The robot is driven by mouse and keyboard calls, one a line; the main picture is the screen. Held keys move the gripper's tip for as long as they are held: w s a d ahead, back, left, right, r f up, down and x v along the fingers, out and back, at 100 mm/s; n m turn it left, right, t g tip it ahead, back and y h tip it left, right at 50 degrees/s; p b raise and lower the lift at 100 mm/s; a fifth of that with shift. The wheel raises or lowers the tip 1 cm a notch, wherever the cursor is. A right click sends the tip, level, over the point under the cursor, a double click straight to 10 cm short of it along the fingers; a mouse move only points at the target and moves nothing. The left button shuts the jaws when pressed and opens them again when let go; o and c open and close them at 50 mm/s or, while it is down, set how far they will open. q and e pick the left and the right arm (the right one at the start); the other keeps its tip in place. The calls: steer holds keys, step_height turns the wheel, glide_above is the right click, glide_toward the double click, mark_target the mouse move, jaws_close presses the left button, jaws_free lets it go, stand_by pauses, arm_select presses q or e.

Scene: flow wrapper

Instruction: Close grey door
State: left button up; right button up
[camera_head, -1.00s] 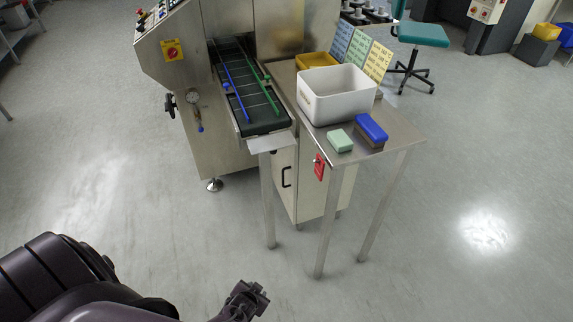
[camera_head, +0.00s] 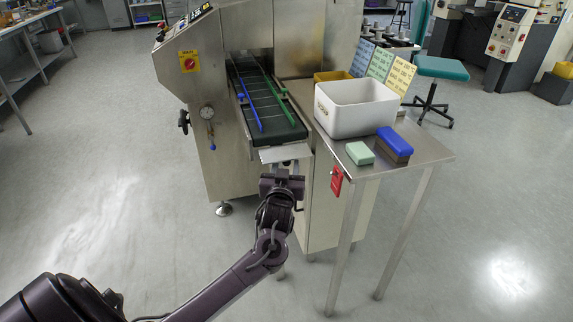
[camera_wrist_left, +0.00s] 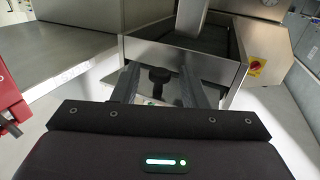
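The pale grey cabinet panel with its door (camera_head: 312,220) stands below the steel table, right of my left gripper. In the head view, my gripper and wrist cover part of it, including most of the dark handle area; I cannot tell how far open the door is. My left gripper (camera_head: 287,168) is just below the front end of the conveyor. In the left wrist view, its two grey fingers (camera_wrist_left: 160,88) are apart, with a dark knob (camera_wrist_left: 159,76) seen between or beyond them. I cannot tell whether they touch it. My right gripper is out of view.
The steel table (camera_head: 425,150) carries a white bin (camera_head: 352,108), a green block (camera_head: 360,153) and a blue-topped block (camera_head: 394,142). The conveyor (camera_head: 266,105) overhangs my gripper. Floor at left is clear.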

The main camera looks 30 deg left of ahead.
arm_select(q)
steer(key=shift+x, duration=0.95)
steer(key=shift+c, duration=0.5)
jaws_close()
